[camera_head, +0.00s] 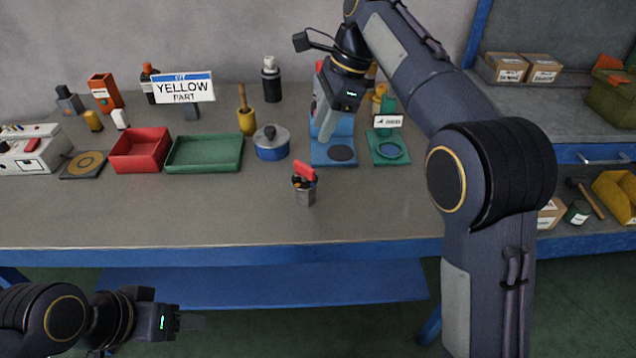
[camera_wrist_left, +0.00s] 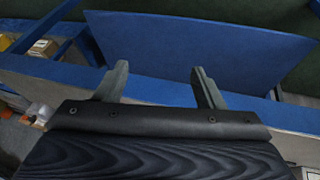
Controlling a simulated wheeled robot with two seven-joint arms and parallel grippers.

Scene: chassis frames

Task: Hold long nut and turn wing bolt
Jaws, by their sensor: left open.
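A grey long nut (camera_head: 306,197) stands upright on the table near its front middle. A wing bolt with a red wing (camera_head: 305,169) sits on top of it, with dark and orange parts between them; how deep it is threaded I cannot tell. My right gripper (camera_head: 325,135) points down behind and above the nut, in front of a blue stand, apart from the nut. Its finger gap is not clear. My left gripper (camera_head: 192,322) is low at the front left, below the table's front edge. In the left wrist view its two fingers (camera_wrist_left: 160,85) are apart with nothing between them.
A red tray (camera_head: 139,168), a green tray (camera_head: 204,168), a blue lidded pot (camera_head: 271,152) and a green stand (camera_head: 387,162) stand behind the nut. The table's blue front edge (camera_head: 230,256) lies between my left gripper and the nut. The front-left tabletop is clear.

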